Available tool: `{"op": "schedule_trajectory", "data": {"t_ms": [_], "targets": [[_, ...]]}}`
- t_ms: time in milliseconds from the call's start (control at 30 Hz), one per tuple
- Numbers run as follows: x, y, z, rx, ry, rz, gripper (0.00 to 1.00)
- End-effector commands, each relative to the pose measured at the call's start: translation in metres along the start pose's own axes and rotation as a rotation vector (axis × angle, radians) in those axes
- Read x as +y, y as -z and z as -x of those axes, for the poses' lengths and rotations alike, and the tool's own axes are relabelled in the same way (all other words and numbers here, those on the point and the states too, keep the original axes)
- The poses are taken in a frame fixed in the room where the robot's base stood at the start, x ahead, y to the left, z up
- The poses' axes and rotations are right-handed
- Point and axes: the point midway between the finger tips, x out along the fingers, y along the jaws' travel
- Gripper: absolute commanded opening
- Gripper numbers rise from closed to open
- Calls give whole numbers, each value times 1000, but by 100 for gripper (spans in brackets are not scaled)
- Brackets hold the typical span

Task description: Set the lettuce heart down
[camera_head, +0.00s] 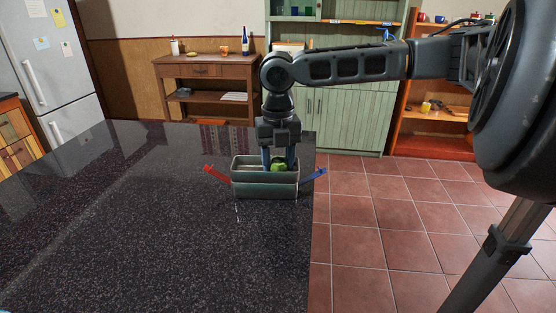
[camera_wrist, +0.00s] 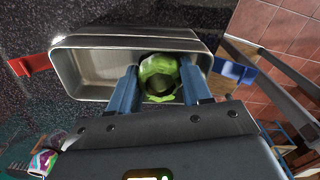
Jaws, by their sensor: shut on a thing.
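The lettuce heart (camera_head: 278,164) is a small bright green lump. It also shows in the wrist view (camera_wrist: 160,76), between the two blue fingers of my gripper (camera_wrist: 160,85). My gripper (camera_head: 279,162) points down and is shut on the lettuce heart, over the right part of a grey metal tin (camera_head: 262,190). The tin also shows in the wrist view (camera_wrist: 90,88), with its left part empty. The lettuce heart looks to be within the tin's opening at its right end. I cannot tell whether it touches the tin's floor.
The tin stands near the right edge of a dark speckled counter (camera_head: 160,230), with a red handle (camera_head: 216,174) and a blue handle (camera_head: 314,180). The counter is bare to the left. A colourful item (camera_wrist: 43,161) lies at the lower left of the wrist view.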

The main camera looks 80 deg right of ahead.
Motion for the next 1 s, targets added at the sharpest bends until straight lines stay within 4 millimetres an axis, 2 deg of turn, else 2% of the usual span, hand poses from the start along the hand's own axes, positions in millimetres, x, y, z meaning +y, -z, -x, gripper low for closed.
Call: {"op": "schedule_trajectory", "data": {"t_ms": [167, 200, 300, 533, 667, 767, 1000], "targets": [[0, 0, -3, 1, 0, 0, 14], [0, 0, -3, 0, 0, 0, 51], [0, 0, -2, 0, 0, 0, 59], [0, 0, -2, 0, 0, 0, 59], [0, 0, 6, -2, 0, 0, 59], [0, 0, 20, -2, 0, 1, 59], [0, 0, 70, -3, -1, 0, 59]]}}
